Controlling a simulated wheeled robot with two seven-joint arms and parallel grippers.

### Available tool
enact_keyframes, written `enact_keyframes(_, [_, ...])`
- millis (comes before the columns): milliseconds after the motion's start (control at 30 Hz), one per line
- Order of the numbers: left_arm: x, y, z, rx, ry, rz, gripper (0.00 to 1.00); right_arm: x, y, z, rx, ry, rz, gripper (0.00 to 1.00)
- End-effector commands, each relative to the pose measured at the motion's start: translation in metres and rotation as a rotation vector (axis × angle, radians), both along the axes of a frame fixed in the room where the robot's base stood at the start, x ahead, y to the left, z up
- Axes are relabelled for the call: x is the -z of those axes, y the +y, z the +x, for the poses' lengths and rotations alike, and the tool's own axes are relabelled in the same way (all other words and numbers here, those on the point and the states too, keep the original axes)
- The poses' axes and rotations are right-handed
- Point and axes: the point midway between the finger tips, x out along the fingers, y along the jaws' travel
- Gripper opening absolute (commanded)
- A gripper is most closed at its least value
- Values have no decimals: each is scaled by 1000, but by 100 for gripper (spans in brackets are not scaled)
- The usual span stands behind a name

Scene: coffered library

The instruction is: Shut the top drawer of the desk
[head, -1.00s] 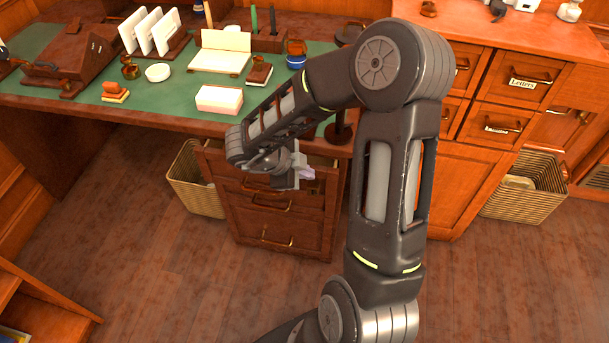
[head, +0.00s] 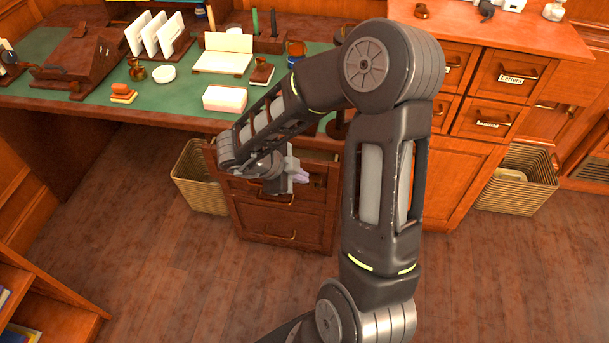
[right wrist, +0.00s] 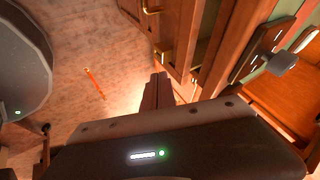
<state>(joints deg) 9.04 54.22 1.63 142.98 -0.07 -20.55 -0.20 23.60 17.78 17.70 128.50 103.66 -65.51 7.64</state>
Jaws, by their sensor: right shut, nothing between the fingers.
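The desk (head: 130,115) has a green top and a wooden drawer stack under its right part. Its top drawer (head: 238,188) stands out from the stack, and part of its dark inside shows beside my gripper. My right gripper (head: 302,177) is at the top drawer's front, its fingers shut and empty. My own arm hides much of the drawer front, and I cannot tell whether the fingers touch it. In the right wrist view, the shut fingers (right wrist: 160,80) point toward wooden drawer fronts with brass handles (right wrist: 160,48). My left gripper is out of view.
A wicker basket (head: 198,195) stands left of the drawer stack, and another basket (head: 515,190) stands at the right. A cabinet (head: 470,160) with labelled drawers is right of the desk.

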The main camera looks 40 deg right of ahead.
Motion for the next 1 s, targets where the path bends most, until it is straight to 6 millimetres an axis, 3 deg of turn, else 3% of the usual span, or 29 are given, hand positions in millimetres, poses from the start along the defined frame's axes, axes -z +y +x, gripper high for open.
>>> enact_keyframes(200, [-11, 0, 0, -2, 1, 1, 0, -35, 25, 3, -5, -3, -1, 0])
enact_keyframes(400, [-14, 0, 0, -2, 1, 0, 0, -50, 37, 3, -2, -1, 1, 0])
enact_keyframes(800, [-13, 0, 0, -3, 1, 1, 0, -50, 38, 3, -5, 0, -1, 0])
enact_keyframes(1000, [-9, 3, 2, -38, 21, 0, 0, -27, 38, 21, -142, -4, -23, 0])
